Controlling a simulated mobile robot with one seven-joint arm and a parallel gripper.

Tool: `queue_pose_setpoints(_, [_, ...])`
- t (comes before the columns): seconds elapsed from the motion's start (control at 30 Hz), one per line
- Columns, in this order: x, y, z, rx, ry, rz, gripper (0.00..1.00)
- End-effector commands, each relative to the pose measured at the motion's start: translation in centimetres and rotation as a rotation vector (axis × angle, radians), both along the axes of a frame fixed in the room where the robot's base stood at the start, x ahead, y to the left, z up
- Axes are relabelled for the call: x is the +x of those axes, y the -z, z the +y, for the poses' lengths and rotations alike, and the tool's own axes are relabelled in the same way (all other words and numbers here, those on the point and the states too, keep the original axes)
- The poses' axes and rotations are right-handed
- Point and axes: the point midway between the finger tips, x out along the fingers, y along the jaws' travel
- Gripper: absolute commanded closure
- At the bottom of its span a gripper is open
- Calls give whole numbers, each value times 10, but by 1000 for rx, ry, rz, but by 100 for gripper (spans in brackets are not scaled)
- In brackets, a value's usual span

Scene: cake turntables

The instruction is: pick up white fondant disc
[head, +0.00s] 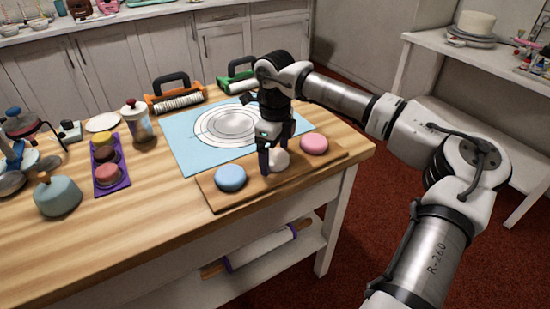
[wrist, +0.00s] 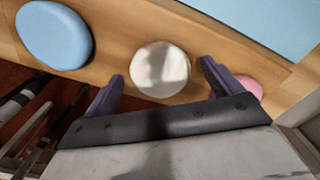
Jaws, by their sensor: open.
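The white fondant disc (head: 281,160) sits on a wooden board (head: 222,199) near the front right of the table, between a blue disc (head: 230,177) and a pink disc (head: 314,144). My gripper (head: 272,162) is right at the white disc in the head view and partly covers it. In the wrist view, the white disc (wrist: 160,69) lies just ahead of the gap between my two purple fingers (wrist: 161,84). My gripper is open and empty. The blue disc (wrist: 54,35) is to the left there, and the pink disc (wrist: 243,86) is partly hidden behind the right finger.
A light blue mat (head: 190,150) with printed circles lies behind the board. An orange-framed roller (head: 175,98) and a green-framed roller (head: 238,82) stand at the back. A purple tray (head: 111,181) with several discs and a teal pot (head: 57,196) are at left.

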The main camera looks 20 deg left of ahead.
Motion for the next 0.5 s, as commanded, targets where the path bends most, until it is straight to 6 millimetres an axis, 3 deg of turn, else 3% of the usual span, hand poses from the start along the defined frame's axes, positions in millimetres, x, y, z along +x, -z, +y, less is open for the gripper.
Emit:
queue_pose_setpoints(0.13, [0, 0, 0, 0, 0, -1, 11])
queue_pose_setpoints(0.5, [0, -1, 0, 0, 0, -1, 59])
